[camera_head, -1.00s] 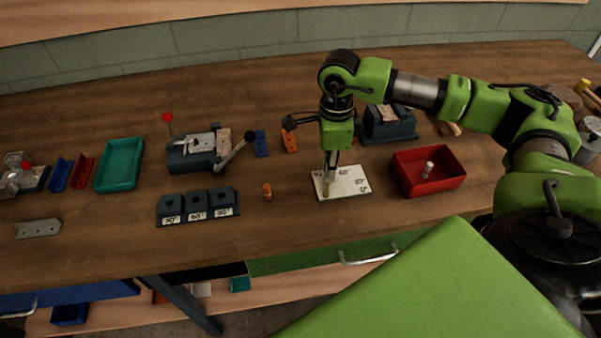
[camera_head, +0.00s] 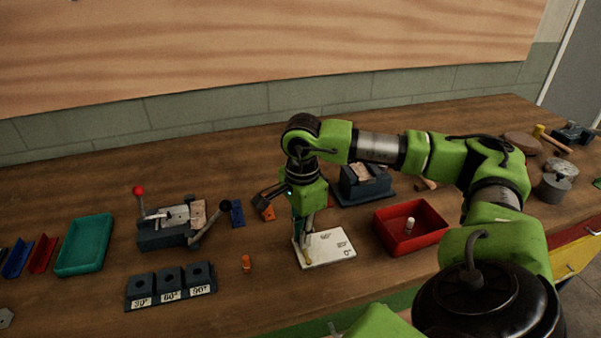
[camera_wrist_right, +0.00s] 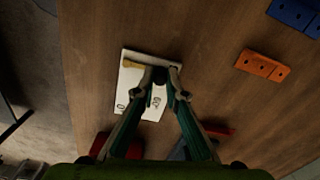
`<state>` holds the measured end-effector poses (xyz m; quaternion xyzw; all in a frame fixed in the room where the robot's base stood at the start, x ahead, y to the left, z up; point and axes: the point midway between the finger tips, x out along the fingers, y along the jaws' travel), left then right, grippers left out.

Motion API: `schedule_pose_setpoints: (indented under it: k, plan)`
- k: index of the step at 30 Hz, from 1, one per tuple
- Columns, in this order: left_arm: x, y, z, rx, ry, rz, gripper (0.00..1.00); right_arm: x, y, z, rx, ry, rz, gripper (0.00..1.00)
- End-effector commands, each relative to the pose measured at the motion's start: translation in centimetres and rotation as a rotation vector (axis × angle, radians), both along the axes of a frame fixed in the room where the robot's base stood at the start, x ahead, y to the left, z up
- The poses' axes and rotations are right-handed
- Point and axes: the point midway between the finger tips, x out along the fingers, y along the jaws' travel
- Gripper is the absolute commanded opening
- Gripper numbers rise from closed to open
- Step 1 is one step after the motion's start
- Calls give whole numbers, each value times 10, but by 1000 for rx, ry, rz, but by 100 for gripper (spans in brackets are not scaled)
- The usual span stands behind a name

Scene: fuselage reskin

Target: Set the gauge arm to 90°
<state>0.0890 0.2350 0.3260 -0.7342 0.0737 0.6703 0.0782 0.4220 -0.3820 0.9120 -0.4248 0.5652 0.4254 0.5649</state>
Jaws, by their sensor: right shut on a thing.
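The angle gauge is a white plate (camera_head: 333,248) with printed angle marks, flat on the bench. Its brass-coloured gauge arm (camera_head: 306,257) shows near the plate's left edge, partly hidden by my right gripper (camera_head: 308,232). The gripper points down over the plate and is shut on the gauge arm. In the right wrist view, the fingers (camera_wrist_right: 163,88) close at a dark piece over the plate (camera_wrist_right: 129,78), and a brass end of the arm (camera_wrist_right: 134,66) shows beside them. I cannot read the arm's exact angle. My left gripper is not in view.
A red bin (camera_head: 411,240) with a small white cylinder stands right of the gauge. An orange peg (camera_head: 246,263) and a dark block labelled with angles (camera_head: 171,290) lie to the left. A lever clamp (camera_head: 170,229), a teal tray (camera_head: 84,246) and a dark vise (camera_head: 364,186) stand around.

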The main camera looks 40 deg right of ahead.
Motion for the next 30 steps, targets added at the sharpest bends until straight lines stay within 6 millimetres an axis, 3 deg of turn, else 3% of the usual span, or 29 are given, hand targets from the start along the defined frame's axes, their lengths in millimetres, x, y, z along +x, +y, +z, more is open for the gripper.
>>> schedule_pose_setpoints:
  k: [5,6,8,20,23,30]
  plan:
    - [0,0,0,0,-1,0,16,2,0,2,1,-8,0,0]
    - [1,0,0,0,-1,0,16,2,0,2,1,-8,0,14]
    - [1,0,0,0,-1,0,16,2,0,2,0,-6,0,29]
    - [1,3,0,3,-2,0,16,1,0,4,0,-3,-1,29]
    - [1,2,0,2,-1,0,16,2,0,15,1,-5,-1,29]
    - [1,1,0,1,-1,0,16,3,1,65,2,-9,1,29]
